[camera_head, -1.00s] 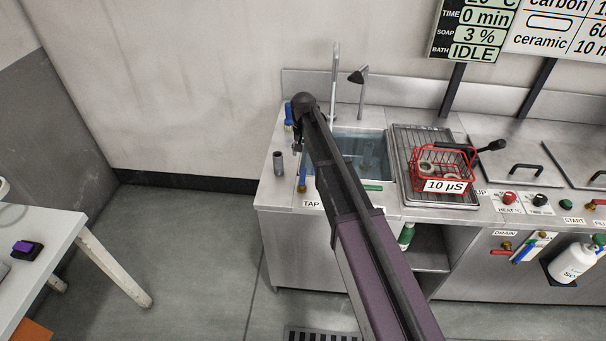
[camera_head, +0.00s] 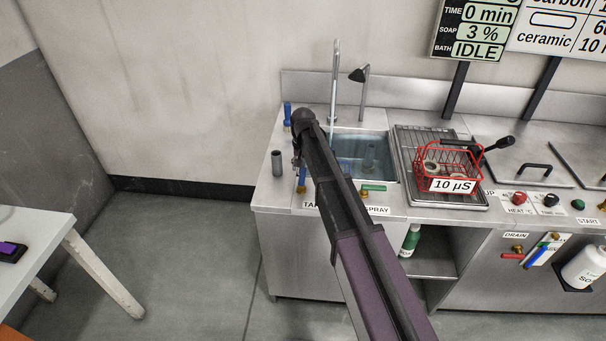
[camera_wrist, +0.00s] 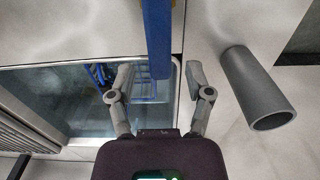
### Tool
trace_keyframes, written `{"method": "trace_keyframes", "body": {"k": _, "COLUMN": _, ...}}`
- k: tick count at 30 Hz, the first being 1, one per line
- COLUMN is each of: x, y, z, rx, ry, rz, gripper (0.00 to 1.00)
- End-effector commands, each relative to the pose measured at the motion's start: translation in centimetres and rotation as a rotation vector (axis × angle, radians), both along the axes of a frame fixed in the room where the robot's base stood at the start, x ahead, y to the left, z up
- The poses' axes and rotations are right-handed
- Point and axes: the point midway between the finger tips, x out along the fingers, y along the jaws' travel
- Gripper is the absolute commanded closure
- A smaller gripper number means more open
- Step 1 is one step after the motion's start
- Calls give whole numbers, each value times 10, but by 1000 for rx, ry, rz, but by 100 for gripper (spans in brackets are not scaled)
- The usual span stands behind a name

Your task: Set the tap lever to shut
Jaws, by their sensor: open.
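The tap lever (camera_head: 302,178) is a blue bar on a brass fitting, by the TAP label (camera_head: 311,205) at the sink's front left corner. In the wrist view the blue lever (camera_wrist: 157,40) comes in from the top edge, its lower end between the fingertips. My gripper (camera_wrist: 158,82) is open, one finger on each side of the lever's end; I cannot tell whether either touches it. In the head view my arm hides most of the gripper. The sink (camera_head: 375,143) holds water, and the tall spout (camera_head: 335,85) stands behind it.
A grey cup (camera_head: 277,163) stands left of the lever, close to one finger in the wrist view (camera_wrist: 255,90). A green spray lever (camera_head: 373,187) is to the right. Another blue-topped post (camera_head: 287,113) stands behind. A red basket (camera_head: 447,167) sits on the drainer.

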Motion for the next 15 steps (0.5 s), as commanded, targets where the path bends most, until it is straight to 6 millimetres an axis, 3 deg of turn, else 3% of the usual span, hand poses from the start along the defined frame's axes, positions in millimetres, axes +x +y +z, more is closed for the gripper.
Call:
{"method": "trace_keyframes", "body": {"k": 6, "x": 0, "y": 0, "z": -11, "rx": 0, "ry": 0, "rz": 0, "gripper": 34}}
{"method": "trace_keyframes", "body": {"k": 15, "x": 0, "y": 0, "z": -12, "rx": 0, "ry": 0, "rz": 0, "gripper": 34}}
